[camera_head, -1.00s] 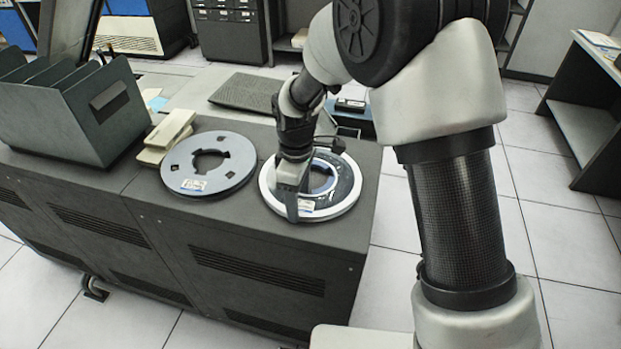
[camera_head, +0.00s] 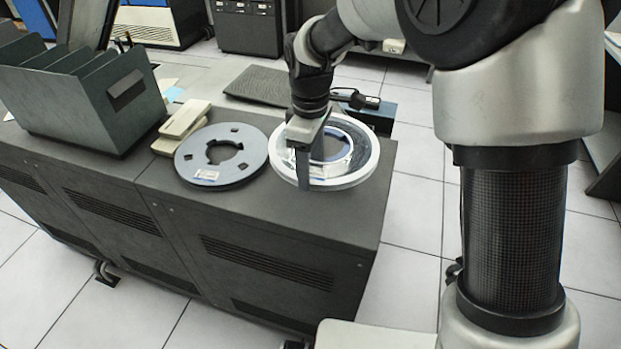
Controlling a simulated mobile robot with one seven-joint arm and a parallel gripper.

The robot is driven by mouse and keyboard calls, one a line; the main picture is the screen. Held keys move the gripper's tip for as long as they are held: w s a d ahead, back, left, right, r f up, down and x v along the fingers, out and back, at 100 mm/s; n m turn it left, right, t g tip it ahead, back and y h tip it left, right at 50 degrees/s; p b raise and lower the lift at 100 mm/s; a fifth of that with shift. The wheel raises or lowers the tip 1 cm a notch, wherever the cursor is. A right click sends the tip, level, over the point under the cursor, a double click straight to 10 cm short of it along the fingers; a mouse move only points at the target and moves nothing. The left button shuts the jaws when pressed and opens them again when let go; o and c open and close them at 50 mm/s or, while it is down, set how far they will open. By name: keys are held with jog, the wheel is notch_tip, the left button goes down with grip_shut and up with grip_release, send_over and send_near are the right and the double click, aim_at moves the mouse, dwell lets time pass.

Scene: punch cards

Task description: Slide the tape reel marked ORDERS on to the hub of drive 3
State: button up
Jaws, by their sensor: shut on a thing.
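A tape reel with a white rim (camera_head: 364,168), clear face and dark centre opening is over the right end of the dark cabinet top. My gripper (camera_head: 303,160) is shut on this reel's near-left edge, one finger showing in front of it. The reel looks slightly raised, but I cannot tell its exact height above the top. A grey reel (camera_head: 248,153) with a small white label lies flat to its left. The lettering on the labels is too small to read, so I cannot tell which reel says ORDERS. I see no drive hub marked 3.
The dark cabinet (camera_head: 245,215) has a bare front strip. A grey file rack (camera_head: 85,95) stands at its left, with a cream handset-like object (camera_head: 184,121) beside it. A dark textured pad (camera_head: 258,85) lies behind the reels. Tiled floor (camera_head: 405,235) is open to the right.

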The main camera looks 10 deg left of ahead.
jog(key=shift+r+p, duration=1.9)
jog(key=shift+r, duration=1.2)
